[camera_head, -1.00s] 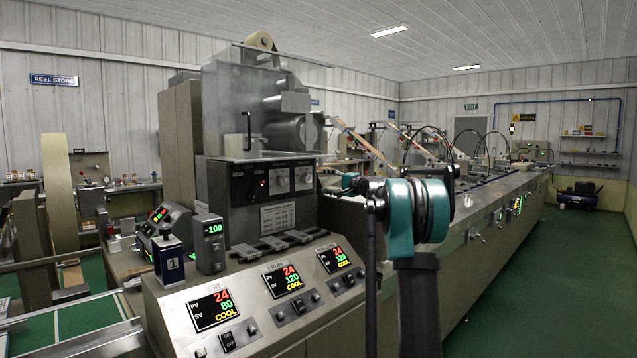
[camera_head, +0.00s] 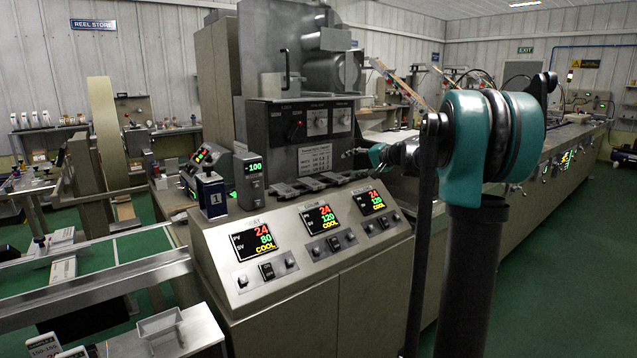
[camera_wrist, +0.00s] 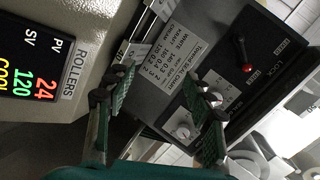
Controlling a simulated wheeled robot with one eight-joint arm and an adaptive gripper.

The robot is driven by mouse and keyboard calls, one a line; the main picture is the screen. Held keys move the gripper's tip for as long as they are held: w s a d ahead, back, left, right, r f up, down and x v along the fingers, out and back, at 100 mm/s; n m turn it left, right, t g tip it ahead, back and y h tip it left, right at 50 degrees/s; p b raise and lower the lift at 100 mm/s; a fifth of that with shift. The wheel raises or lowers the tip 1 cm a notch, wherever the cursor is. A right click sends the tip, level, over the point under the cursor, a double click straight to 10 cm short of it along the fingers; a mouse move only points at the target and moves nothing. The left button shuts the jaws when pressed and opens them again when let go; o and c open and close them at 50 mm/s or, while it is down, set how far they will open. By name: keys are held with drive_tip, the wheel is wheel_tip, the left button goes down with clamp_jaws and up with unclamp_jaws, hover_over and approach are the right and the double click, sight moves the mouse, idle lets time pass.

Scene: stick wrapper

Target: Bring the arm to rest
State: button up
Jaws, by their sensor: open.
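My arm rises at the right of the head view, with its teal joint (camera_head: 492,150) on a dark column. My gripper (camera_head: 352,152) shows small at the left end of the arm, beside the machine's control box. In the wrist view my gripper (camera_wrist: 160,92) has its two green-padded fingers spread wide, with nothing held between them. Behind the fingers is the dark control panel with a printed seal chart (camera_wrist: 172,68) and a red-knobbed lever (camera_wrist: 246,66). How far the fingertips are from the panel I cannot tell.
The wrapper console (camera_head: 300,215) with several lit displays stands close in front of my arm. The rollers display (camera_wrist: 30,80) shows at left in the wrist view. A metal rail frame (camera_head: 100,290) is at lower left. Green floor (camera_head: 560,250) is open at right.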

drive_tip(key=s+a+f+n+g+h, duration=0.1)
drive_tip(key=s+f+n+g+h, duration=0.1)
drive_tip(key=s+f, duration=0.85)
drive_tip(key=s+a+f+n+g+h, duration=0.1)
drive_tip(key=s+f+n+g+h, duration=0.1)
drive_tip(key=s+f, duration=0.85)
drive_tip(key=s+d+f+h, duration=0.1)
drive_tip(key=s+f, duration=0.3)
drive_tip(key=s, duration=0.4)
drive_tip(key=s+d+f+n+g+h, duration=0.1)
drive_tip(key=s+d+f+h, duration=0.1)
drive_tip(key=s, duration=0.6)
drive_tip(key=s+d+f+n+g+h, duration=0.1)
drive_tip(key=s+d+f, duration=0.3)
drive_tip(key=s, duration=0.5)
wheel_tip(320, 180, down, 2)
drive_tip(key=shift+h, duration=0.5)
